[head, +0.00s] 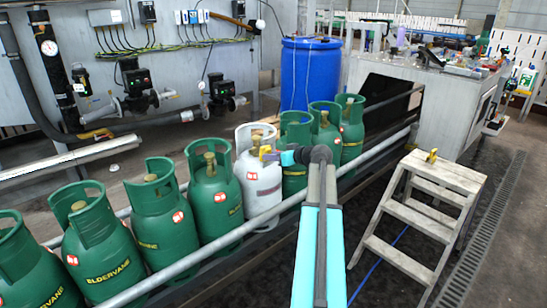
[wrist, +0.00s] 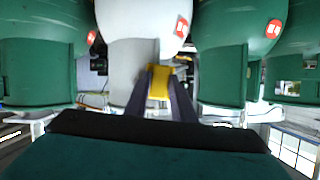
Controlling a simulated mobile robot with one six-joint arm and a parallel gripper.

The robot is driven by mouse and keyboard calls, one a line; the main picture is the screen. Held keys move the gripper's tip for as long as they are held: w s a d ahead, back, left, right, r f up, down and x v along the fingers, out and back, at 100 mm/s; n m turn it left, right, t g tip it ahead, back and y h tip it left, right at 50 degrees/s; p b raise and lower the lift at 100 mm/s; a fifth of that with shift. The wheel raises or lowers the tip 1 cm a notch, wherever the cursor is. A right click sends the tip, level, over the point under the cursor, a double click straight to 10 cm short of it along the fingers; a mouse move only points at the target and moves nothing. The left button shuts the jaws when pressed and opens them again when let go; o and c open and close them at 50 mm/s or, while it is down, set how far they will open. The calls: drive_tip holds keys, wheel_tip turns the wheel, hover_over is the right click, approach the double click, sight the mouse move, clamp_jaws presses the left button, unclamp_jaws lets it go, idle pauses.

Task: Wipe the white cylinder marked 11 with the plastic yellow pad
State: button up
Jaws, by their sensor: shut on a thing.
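The white cylinder (head: 262,186) stands upright in the row of green cylinders on the conveyor, with a red label whose number I cannot read. In the wrist view the white cylinder (wrist: 140,20) fills the upper middle, upside down. I cannot tell whether the pad touches the cylinder.
Green cylinders stand close on both sides, such as one on the left (head: 213,196) and one on the right (head: 297,150). A metal rail (head: 215,244) runs along the front. A wooden step stool (head: 440,172) with a small yellow item on top stands at right. A blue barrel (head: 309,75) stands behind.

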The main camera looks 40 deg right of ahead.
drive_tip(key=s+b, duration=0.1)
drive_tip(key=s, duration=0.5)
drive_tip(key=shift+b, duration=0.35)
idle(0.3)
drive_tip(key=shift+s+a, duration=0.1)
drive_tip(key=s, duration=0.3)
drive_tip(key=shift+b, duration=0.35)
drive_tip(key=shift+w, duration=0.2)
idle(0.6)
drive_tip(key=w+b, duration=0.1)
drive_tip(key=w, duration=0.5)
drive_tip(key=shift+w+b, duration=0.3)
drive_tip(key=shift+w, duration=0.1)
drive_tip(key=shift+w, duration=1)
idle(1.4)
drive_tip(key=shift+d+b, duration=0.25)
drive_tip(key=shift+b, duration=0.05)
